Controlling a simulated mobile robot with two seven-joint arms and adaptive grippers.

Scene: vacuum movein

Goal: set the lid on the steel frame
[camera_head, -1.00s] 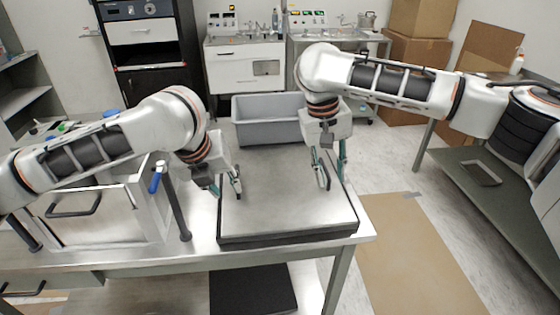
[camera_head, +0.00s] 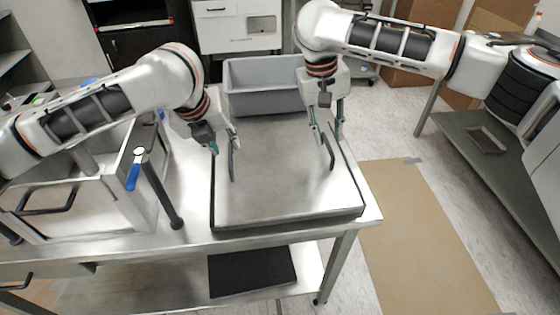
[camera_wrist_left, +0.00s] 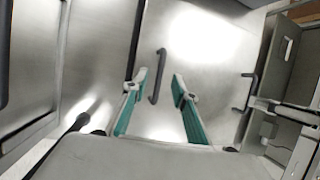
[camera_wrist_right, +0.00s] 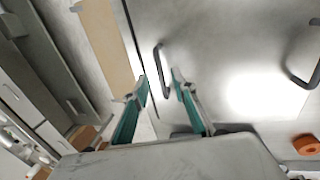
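The lid (camera_head: 280,195) is a flat square steel plate with a dark edge, lying level on the steel table. It has two black bar handles, a left one (camera_head: 232,163) and a right one (camera_head: 329,157). My left gripper (camera_head: 225,147) is open above the left handle, which shows between its fingers in the left wrist view (camera_wrist_left: 158,76). My right gripper (camera_head: 328,137) is open above the right handle, which shows between its fingers in the right wrist view (camera_wrist_right: 162,71). Neither appears to grip. The steel frame seems to be the box-like structure (camera_head: 118,190) at left, partly hidden by my left arm.
A grey bin (camera_head: 262,95) sits behind the lid. A black mat (camera_head: 250,272) lies on the lower shelf. A side bench (camera_head: 480,150) stands at right, past open floor.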

